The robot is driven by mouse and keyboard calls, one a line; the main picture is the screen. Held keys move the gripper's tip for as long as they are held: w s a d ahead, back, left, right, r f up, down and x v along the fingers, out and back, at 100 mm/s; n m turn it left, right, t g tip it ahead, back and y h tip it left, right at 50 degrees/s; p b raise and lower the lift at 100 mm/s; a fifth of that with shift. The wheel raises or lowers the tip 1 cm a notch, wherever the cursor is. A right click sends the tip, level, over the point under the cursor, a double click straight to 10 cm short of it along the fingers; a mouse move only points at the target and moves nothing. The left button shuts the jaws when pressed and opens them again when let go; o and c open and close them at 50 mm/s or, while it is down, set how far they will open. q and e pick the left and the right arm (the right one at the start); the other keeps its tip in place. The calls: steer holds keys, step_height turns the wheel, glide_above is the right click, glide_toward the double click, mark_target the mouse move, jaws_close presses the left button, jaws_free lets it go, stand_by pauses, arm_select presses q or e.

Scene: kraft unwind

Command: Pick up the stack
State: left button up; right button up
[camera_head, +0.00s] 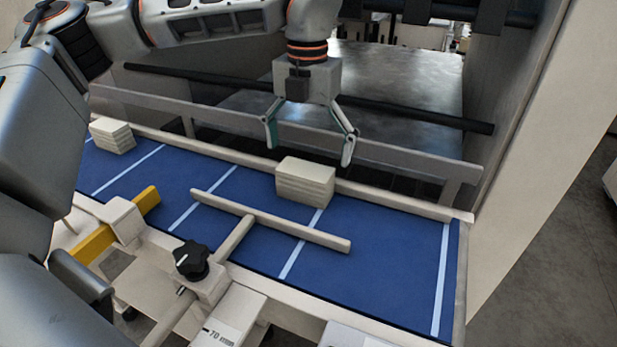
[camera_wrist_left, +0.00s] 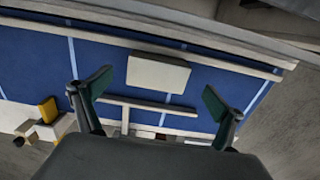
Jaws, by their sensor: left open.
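A cream-coloured stack (camera_head: 304,182) of flat layers sits on the blue belt (camera_head: 395,260), near its back rail. A second, similar stack (camera_head: 112,134) sits at the belt's far left. My left gripper (camera_head: 310,146) is open and empty above and slightly behind the nearer stack, pointing down, fingers apart. In the left wrist view, that stack (camera_wrist_left: 158,74) lies between and beyond the two open fingers (camera_wrist_left: 152,88), not touched by them. My right gripper does not show in either view.
A T-shaped cream bar (camera_head: 270,220) lies over the belt in front of the stack, joined to a mount with a black knob (camera_head: 191,260). A rail (camera_head: 380,153) and a dark rod (camera_head: 410,115) run behind. A cream wall (camera_head: 535,150) stands right. The belt's right end is clear.

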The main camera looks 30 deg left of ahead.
mark_target(306, 168)
arm_select(q)
steer(key=shift+s+f, duration=0.15)
steer(key=shift+f, duration=0.3)
step_height(306, 168, down, 4)
steer(key=shift+s+a+r+p, duration=0.15)
steer(key=shift+r+p, duration=0.1)
steer(key=shift+p, duration=0.1)
steer(key=shift+f, duration=0.7)
steer(key=c, duration=1.3)
steer(key=shift+r, duration=0.1)
steer(key=shift+r, duration=0.45)
step_height(306, 168, up, 19)
steer(key=shift+f, duration=0.2)
